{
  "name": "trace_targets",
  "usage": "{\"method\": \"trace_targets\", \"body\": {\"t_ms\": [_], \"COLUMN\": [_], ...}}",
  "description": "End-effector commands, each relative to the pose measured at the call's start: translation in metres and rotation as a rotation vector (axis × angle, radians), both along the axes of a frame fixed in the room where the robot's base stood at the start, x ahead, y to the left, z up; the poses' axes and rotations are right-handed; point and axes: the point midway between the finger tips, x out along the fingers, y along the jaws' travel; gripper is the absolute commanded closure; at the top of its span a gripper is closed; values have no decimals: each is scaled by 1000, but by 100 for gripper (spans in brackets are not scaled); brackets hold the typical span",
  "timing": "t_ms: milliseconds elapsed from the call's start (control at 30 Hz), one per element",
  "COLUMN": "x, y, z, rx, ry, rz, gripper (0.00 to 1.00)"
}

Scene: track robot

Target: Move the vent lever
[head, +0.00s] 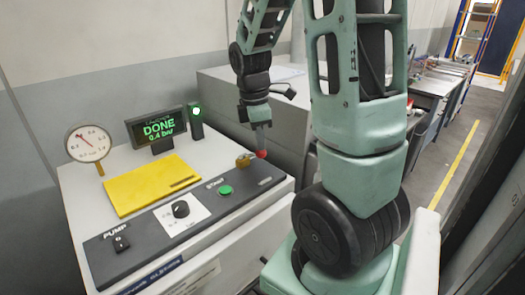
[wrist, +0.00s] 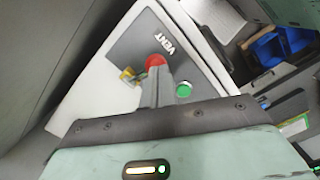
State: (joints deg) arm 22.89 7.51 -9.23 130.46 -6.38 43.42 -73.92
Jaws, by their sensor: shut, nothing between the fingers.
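The vent lever's red knob (head: 261,153) shows at the back right of the white bench's top, close to a brass-coloured fitting (head: 244,160). In the wrist view the red knob (wrist: 155,61) lies just past my fingertips, near the word VENT, with the brass fitting (wrist: 127,75) to its left. My gripper (head: 261,149) points down at the knob with its fingers shut and empty. The wrist view shows the closed fingers (wrist: 156,72) overlapping the knob's near edge; I cannot tell whether they touch. The lever's shaft is mostly hidden.
The panel holds a green button (head: 225,190), a black dial (head: 180,209) and a pump switch (head: 121,243). Behind are a round gauge (head: 88,144), a display (head: 157,129) reading DONE 0.4 bar, a green-lit lamp (head: 196,111) and a yellow plate (head: 150,183).

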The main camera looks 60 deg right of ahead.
Motion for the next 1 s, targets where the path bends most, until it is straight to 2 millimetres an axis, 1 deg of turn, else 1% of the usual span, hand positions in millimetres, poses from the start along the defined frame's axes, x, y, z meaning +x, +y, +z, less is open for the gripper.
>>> {"method": "trace_targets", "body": {"t_ms": [33, 300, 400, 667, 867, 1000], "x": [0, 0, 0, 1, 16, 21], "y": [0, 0, 0, 1, 18, 22], "z": [-6, -37, -43, -39, -29, -30], "rx": [1, 1, 1, 0, 1, 1], "ry": [1, 1, 1, 0, 1, 1], "rz": [0, 0, 0, 1, 5, 0], "gripper": [100, 100, 100, 100, 100, 100]}}
